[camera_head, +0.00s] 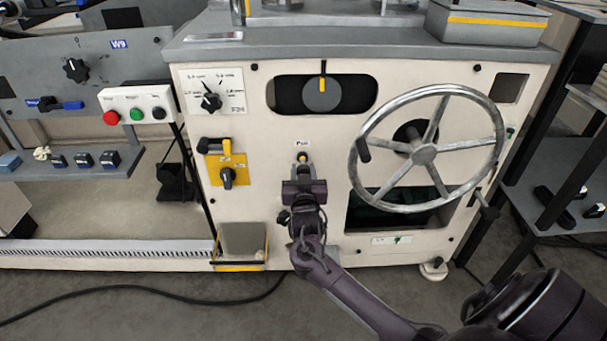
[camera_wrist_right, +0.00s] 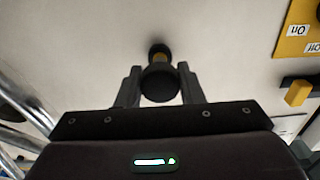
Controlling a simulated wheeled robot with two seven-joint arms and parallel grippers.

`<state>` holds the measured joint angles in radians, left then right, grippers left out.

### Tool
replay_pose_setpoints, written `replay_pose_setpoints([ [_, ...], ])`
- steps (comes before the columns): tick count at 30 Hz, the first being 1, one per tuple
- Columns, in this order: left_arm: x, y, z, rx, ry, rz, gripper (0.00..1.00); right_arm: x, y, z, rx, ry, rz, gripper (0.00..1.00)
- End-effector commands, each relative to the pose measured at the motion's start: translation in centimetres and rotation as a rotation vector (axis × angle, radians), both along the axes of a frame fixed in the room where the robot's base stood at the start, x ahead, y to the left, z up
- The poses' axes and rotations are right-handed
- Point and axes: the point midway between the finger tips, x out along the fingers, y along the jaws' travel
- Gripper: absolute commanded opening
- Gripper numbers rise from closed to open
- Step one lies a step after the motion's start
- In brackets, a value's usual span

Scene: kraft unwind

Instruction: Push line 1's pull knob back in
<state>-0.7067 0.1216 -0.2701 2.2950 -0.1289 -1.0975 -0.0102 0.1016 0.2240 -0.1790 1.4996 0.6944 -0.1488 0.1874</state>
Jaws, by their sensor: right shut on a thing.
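The pull knob (camera_wrist_right: 160,82) is a black round head on a short stem with a yellow band, on the cream machine front. In the head view only its top (camera_head: 302,156) shows, just under the "Pull" label (camera_head: 302,143). My right gripper (camera_head: 302,174) is in front of the knob and hides most of it. In the right wrist view the two fingers of my right gripper (camera_wrist_right: 160,88) stand on both sides of the knob's head, shut on it. The yellow band shows between the head and the panel. My left gripper is not in view.
A large spoked handwheel (camera_head: 424,153) stands out right of the knob. A small grey bin (camera_head: 242,240) hangs at the lower left. The panel beside the knob is bare.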

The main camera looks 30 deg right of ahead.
Motion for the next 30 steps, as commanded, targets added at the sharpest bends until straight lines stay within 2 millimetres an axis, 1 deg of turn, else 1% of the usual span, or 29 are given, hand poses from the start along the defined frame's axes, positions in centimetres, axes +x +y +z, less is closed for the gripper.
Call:
replay_pose_setpoints([
  [3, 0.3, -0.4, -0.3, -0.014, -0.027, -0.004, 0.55, 1.7, -1.0, 0.0, -0.002, -0.003, -0.001, 0.00],
  [5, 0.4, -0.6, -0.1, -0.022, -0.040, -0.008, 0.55, 2.2, -1.3, 0.1, -0.001, -0.004, -0.001, 0.00],
  [12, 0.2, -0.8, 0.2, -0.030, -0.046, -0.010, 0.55, 2.3, -1.5, 0.3, -0.002, -0.003, 0.000, 0.00],
  [13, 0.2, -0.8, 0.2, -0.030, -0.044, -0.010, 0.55, 2.3, -1.5, 0.3, -0.002, -0.003, 0.000, 0.35],
  [18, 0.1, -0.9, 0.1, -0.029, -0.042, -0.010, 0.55, 2.3, -1.4, 0.2, -0.002, -0.003, -0.001, 0.56],
  [26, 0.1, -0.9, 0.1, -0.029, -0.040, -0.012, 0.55, 2.2, -1.4, 0.1, -0.001, -0.002, 0.000, 0.56],
  [30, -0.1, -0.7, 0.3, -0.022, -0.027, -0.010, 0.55, 1.2, -0.7, 0.1, 0.001, 0.000, 0.001, 0.56],
])
